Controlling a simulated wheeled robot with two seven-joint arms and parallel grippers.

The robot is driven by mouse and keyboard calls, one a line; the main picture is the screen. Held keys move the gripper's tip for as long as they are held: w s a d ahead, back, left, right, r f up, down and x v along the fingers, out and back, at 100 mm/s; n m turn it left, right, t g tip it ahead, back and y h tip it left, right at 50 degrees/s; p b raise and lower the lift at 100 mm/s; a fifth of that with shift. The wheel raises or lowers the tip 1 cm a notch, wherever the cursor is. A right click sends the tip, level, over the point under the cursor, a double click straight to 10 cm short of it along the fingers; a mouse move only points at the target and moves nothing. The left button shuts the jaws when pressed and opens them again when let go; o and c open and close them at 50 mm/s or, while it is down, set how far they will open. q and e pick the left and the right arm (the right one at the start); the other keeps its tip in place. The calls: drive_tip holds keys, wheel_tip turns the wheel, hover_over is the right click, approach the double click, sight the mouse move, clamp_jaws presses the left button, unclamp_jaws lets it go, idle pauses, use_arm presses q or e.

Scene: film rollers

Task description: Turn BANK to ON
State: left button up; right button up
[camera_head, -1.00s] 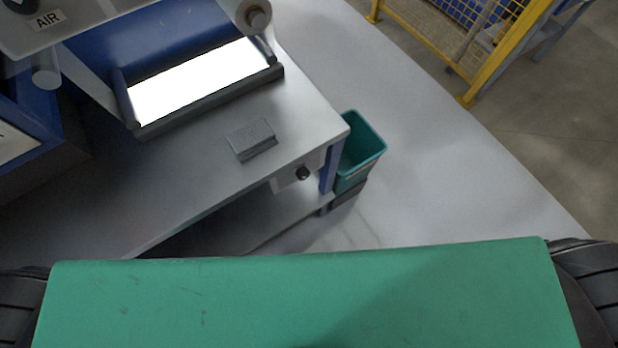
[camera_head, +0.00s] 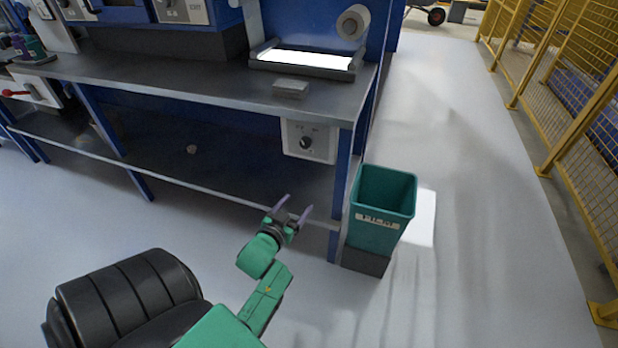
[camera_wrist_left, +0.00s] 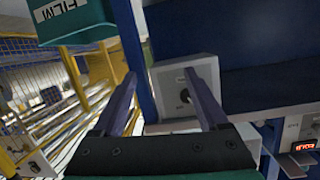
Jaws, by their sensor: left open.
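A light grey control box (camera_head: 321,151) hangs under the bench's right end, with a black rotary knob (camera_head: 306,143) on its front. Its lettering is too small to read, so I cannot tell whether it says BANK or where the knob points. My left gripper (camera_head: 294,207) is open and empty, below and apart from the box, fingers pointing up toward the bench. In the left wrist view the box (camera_wrist_left: 205,72) and knob (camera_wrist_left: 186,96) show beyond and between the open fingers (camera_wrist_left: 160,76). My right gripper is out of view.
The bench (camera_head: 190,88) has a blue leg beside the box and a lower shelf (camera_head: 225,170). A teal bin (camera_head: 380,215) stands just right of the leg. A yellow mesh fence (camera_head: 560,110) runs along the right. The floor between is clear.

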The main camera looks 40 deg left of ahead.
sight(304, 146)
use_arm(q)
drive_tip(key=a+r+t+y+b, duration=0.15)
drive_tip(key=a+r, duration=0.25)
drive_tip(key=r, duration=0.5)
drive_tip(key=shift+t, duration=0.45)
drive_tip(key=b+x, duration=0.1)
drive_tip(key=x, duration=1.2)
drive_tip(key=shift+d+f, duration=0.1)
drive_tip(key=shift+d, duration=0.05)
drive_tip(key=shift+w+n, duration=0.3)
drive_tip(key=shift+w, duration=0.1)
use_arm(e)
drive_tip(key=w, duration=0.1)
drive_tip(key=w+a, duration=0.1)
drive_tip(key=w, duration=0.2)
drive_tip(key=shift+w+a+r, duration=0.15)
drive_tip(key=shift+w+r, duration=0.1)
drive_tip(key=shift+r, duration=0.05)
use_arm(q)
clamp_jaws()
